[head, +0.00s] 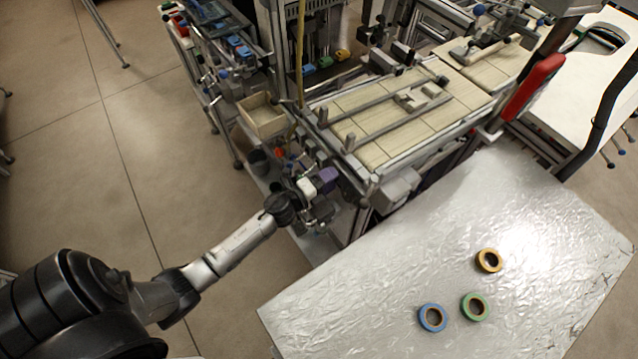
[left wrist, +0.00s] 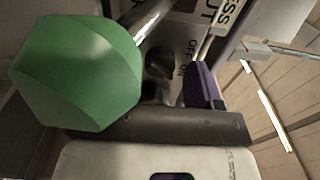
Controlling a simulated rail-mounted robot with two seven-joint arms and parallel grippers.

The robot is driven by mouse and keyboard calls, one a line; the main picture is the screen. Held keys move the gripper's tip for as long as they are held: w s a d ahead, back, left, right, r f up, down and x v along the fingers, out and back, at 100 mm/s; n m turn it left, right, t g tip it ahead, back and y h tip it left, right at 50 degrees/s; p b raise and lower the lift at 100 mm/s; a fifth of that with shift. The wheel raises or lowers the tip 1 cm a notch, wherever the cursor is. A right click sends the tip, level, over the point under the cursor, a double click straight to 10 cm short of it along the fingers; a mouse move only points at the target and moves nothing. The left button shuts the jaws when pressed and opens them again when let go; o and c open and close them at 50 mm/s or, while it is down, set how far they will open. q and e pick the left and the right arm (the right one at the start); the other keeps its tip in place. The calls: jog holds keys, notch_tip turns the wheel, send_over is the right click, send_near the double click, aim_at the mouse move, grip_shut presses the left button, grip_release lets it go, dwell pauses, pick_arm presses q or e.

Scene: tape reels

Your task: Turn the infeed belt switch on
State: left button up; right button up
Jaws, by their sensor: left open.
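The infeed belt switch is a dark rotary knob (left wrist: 158,65) on a grey panel marked OFF and ON, in the left wrist view. The knob's exact pointing is too dark to tell. My left gripper (left wrist: 165,88) is open, with a green finger on the left and a purple finger on the right. The knob shows between the two fingers; I cannot tell whether either touches it. In the head view my left gripper (head: 318,184) is at the near end of the belt station, and it hides the switch. My right gripper is not in view.
The slatted belt (head: 410,110) with metal rails runs behind the gripper. A silver-covered table (head: 400,275) at the lower right holds a blue reel (head: 422,319), a green reel (head: 465,303) and an orange reel (head: 481,257). A wooden box (head: 262,125) sits left of the belt.

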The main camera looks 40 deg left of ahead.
pick_arm(q)
jog(key=s+a, duration=0.2)
jog(key=s, duration=1.1)
jog(key=shift+s+a, duration=0.2)
jog(key=shift+s, duration=0.05)
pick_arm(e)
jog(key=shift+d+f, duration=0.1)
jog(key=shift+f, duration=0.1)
